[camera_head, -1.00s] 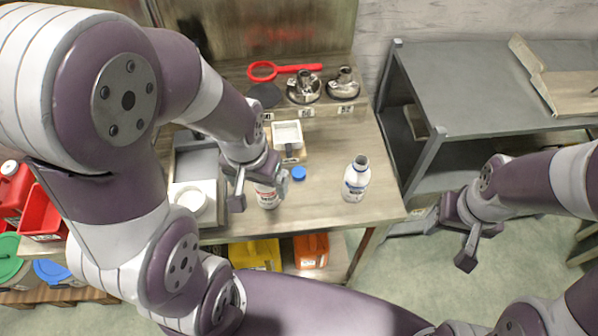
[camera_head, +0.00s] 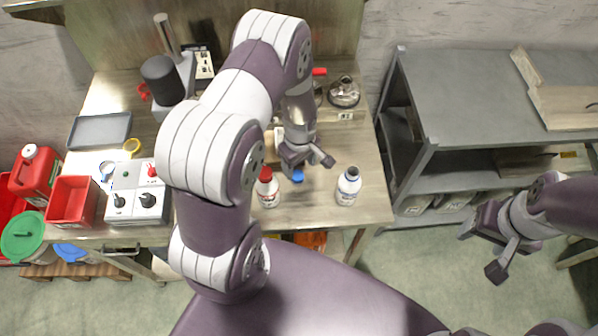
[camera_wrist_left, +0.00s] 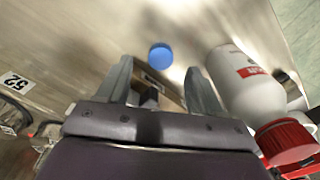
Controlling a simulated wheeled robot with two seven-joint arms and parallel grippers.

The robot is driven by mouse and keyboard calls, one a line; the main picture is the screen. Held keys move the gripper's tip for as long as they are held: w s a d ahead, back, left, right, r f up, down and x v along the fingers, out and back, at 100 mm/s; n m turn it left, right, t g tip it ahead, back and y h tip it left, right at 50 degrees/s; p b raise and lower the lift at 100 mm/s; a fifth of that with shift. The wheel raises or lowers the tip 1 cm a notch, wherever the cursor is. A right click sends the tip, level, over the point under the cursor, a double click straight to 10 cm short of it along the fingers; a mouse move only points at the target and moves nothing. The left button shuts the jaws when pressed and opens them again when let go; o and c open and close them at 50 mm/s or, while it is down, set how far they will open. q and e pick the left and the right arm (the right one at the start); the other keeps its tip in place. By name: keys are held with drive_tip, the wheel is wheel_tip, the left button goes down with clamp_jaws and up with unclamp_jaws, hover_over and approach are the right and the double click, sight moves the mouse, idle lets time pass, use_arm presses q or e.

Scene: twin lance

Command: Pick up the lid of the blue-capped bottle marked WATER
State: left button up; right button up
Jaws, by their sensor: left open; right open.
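A blue lid (camera_head: 297,176) lies loose on the workbench (camera_head: 325,215), and it also shows in the left wrist view (camera_wrist_left: 160,56). A white bottle (camera_head: 348,187) with an open, dark mouth stands upright to its right; its label is too small to read. My left gripper (camera_head: 309,166) is open and empty, close above the lid. In the left wrist view the lid lies just past and between the two fingertips (camera_wrist_left: 159,72), apart from both. My right gripper (camera_head: 483,252) is open and empty over the floor at the right.
A white bottle with a red cap (camera_head: 266,188) stands left of the lid, close beside my left gripper's finger in the left wrist view (camera_wrist_left: 250,90). A control box (camera_head: 138,192) and a red bin (camera_head: 76,200) are at the left. A grey shelf (camera_head: 470,100) stands right.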

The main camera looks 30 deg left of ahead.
sight(299, 177)
use_arm(q)
wheel_tip(299, 177, down, 4)
drive_tip(key=shift+s+f+p, duration=0.15)
drive_tip(key=shift+f+p, duration=0.05)
drive_tip(key=shift+p, duration=0.55)
drive_tip(key=shift+a+f, duration=0.1)
drive_tip(key=shift+f, duration=0.3)
drive_tip(key=c, duration=0.8)
drive_tip(key=shift+c, duration=1.4)
